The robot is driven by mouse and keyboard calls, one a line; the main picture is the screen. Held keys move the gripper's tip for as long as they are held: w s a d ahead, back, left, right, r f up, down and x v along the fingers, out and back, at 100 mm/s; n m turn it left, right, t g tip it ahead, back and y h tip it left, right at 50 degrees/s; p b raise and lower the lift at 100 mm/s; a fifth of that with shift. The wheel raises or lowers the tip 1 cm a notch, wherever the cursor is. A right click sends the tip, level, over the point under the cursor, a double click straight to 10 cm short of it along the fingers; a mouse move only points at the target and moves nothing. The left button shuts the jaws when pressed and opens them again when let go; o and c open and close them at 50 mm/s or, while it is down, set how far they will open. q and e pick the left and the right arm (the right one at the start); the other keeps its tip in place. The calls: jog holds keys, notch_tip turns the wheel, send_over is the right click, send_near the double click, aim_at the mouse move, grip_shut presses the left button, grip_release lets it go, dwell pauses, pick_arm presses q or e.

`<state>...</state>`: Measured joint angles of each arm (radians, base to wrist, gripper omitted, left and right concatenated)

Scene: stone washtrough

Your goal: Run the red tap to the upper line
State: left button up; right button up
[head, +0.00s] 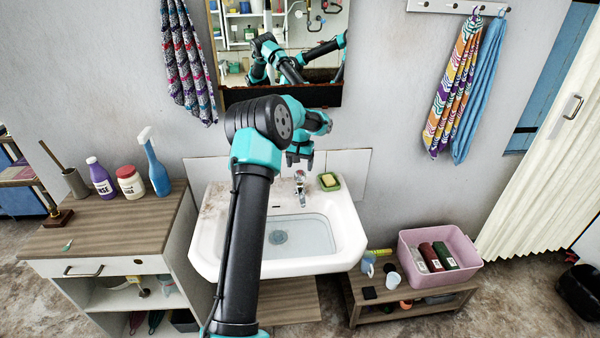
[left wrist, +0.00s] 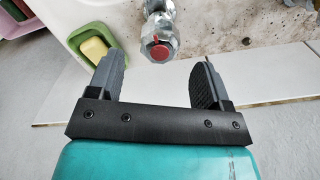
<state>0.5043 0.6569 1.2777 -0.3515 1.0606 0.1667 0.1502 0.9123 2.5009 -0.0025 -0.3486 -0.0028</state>
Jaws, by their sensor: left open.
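The chrome tap (head: 300,186) stands at the back rim of the white washbasin (head: 348,232). In the left wrist view the tap (left wrist: 157,12) has a red-topped knob (left wrist: 160,48). My left gripper (head: 299,160) is above and just behind the tap in the head view. In the left wrist view the open fingers (left wrist: 155,75) are on either side of the knob's line, with the knob just beyond them and nothing between them. The basin has a round drain (head: 278,237) and looks to hold shallow bluish water. I cannot make out any fill line. My right gripper is not directly in view.
A yellow sponge in a green dish (head: 329,188) sits on the rim right of the tap. A wooden-topped cabinet (head: 110,228) with bottles stands left. A low bench (head: 415,310) with a pink crate (head: 467,245) stands right. A mirror (head: 325,60) hangs behind my arm.

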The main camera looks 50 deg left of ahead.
pick_arm(q)
notch_tip(320, 180, up, 12)
jog(key=shift+r, duration=0.2)
dwell(0.5)
